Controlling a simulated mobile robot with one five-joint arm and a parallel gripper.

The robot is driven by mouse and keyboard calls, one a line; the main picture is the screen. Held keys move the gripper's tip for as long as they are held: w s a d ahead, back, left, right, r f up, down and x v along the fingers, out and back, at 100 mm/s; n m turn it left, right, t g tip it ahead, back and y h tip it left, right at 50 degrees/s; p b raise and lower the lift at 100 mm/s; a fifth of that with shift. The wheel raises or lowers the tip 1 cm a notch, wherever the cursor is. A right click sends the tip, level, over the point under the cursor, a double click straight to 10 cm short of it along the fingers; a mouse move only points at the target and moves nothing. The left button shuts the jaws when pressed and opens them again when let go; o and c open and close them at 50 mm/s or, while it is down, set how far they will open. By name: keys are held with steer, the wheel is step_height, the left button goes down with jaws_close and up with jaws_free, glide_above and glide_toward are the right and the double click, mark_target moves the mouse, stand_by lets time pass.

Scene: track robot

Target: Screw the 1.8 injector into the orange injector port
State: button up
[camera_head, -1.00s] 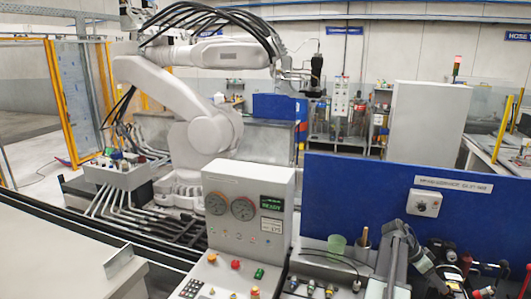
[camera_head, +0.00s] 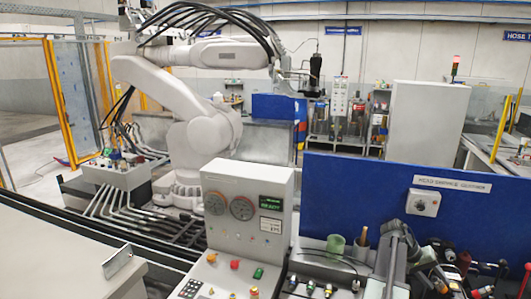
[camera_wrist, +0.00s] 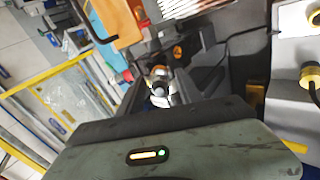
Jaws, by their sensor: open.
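In the wrist view my gripper (camera_wrist: 162,88) is open. A small metallic cylindrical part (camera_wrist: 160,76) shows between or just beyond its fingers; I cannot tell whether it touches them or whether it is the 1.8 injector. A small orange round spot (camera_wrist: 177,52) lies just beyond it on a dark surface; I cannot tell if it is the orange injector port. In the head view several small fittings with coloured parts (camera_head: 311,287) stand on the bench front; no size marking is readable. My gripper's fingers are not clear in the head view.
A grey control console (camera_head: 248,210) with gauges and buttons stands left of the bench. A green cup (camera_head: 336,245) and a brush pot (camera_head: 361,246) stand before the blue panel (camera_head: 350,195). Dark clutter (camera_head: 450,262) fills the right. An orange block (camera_wrist: 113,20) shows in the wrist view.

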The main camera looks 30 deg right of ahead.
steer(key=shift+n, duration=1)
jaws_close()
steer(key=m, duration=0.3)
steer(key=shift+m, duration=0.3)
steer(key=m, duration=0.8)
steer(key=shift+m, duration=0.3)
